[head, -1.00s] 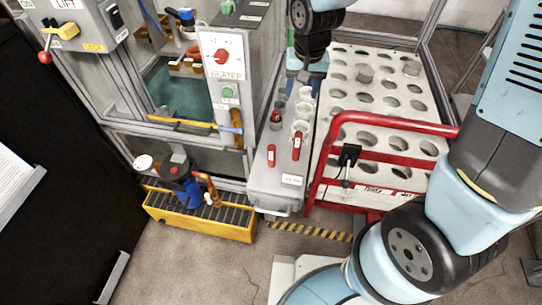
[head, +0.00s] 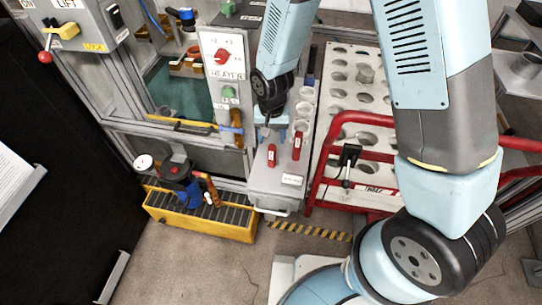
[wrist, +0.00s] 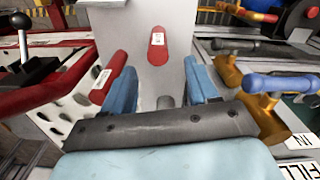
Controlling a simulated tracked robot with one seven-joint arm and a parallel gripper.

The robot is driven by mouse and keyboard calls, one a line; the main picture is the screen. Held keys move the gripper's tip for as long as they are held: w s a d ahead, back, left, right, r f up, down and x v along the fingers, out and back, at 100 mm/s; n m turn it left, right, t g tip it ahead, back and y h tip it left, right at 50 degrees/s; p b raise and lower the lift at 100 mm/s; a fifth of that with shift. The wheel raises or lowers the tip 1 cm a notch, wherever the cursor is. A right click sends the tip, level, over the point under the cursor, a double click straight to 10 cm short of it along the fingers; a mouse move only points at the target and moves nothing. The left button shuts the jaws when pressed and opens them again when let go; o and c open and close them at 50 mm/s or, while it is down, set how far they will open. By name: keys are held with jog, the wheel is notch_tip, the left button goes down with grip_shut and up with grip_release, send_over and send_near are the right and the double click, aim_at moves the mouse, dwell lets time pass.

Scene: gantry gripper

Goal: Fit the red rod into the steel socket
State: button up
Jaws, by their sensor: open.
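Two red rods with white labels are on the narrow grey bench: a left one (head: 271,154) and a right one (head: 297,147). In the wrist view, one red rod (wrist: 157,46) is straight beyond the fingers and the other (wrist: 104,82) is beside the left finger. My gripper (wrist: 162,88) is open, its blue fingers apart, low over the bench behind the left rod. A short grey cylinder (wrist: 165,102) shows between the fingers; I cannot tell its kind. Pale round sockets (head: 302,109) line the bench's right side; which is the steel socket is unclear.
A white rack with round holes (head: 340,102) and a red tubular frame (head: 352,118) stand right of the bench. The heater box (head: 222,60) stands to the left. A yellow tray (head: 200,214) is on the floor. The bench front is clear around its label.

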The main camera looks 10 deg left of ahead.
aim_at(272, 154)
jog(key=shift+f, duration=1.5)
jog(key=shift+s+d+f, duration=0.1)
jog(key=shift+s+f, duration=0.05)
jog(key=shift+f, duration=1.15)
jog(key=shift+s+f, duration=0.15)
jog(key=shift+f, duration=1.15)
jog(key=shift+c, duration=0.3)
grip_shut()
